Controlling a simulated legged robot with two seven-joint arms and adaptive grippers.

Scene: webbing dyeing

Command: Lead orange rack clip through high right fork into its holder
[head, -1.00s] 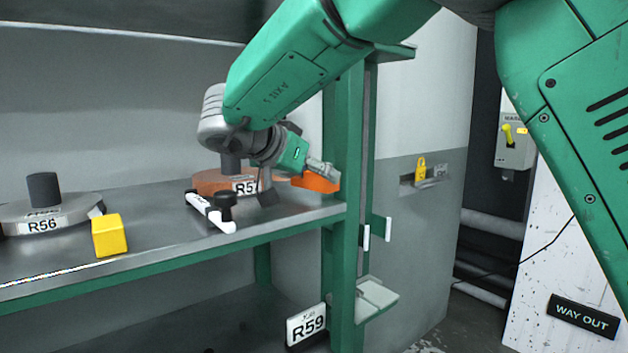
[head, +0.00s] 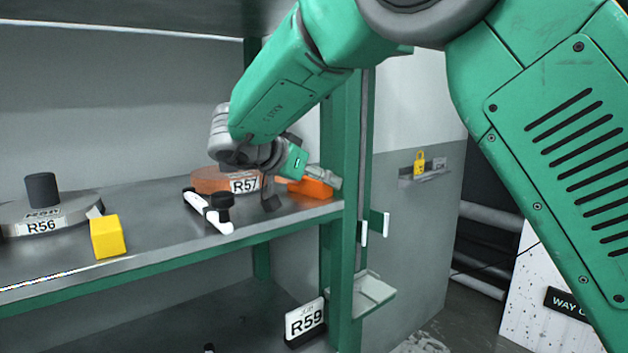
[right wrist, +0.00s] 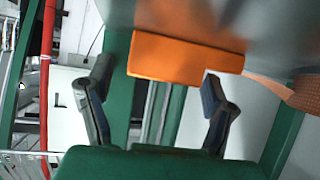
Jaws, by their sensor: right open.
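The orange rack clip (head: 311,188) lies at the right end of the upper shelf, beside the green post. It also shows in the right wrist view (right wrist: 185,58) as an orange block just ahead of the fingertips. My right gripper (head: 300,186) is at the clip, with its fingers apart; in the right wrist view the open fingers (right wrist: 157,76) stand to either side of the clip's lower edge, not closed on it. A green fork-like bracket with pale tips (head: 375,227) sticks out right of the post. I cannot tell which part is the holder. My left gripper is not in view.
A disc marked R57 (head: 245,185) and a black-and-white handled tool (head: 208,211) are close left of my gripper. A yellow cube (head: 108,237) and a disc marked R56 (head: 40,227) are farther left. A pale tray (head: 368,292) is low by the green post (head: 343,200).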

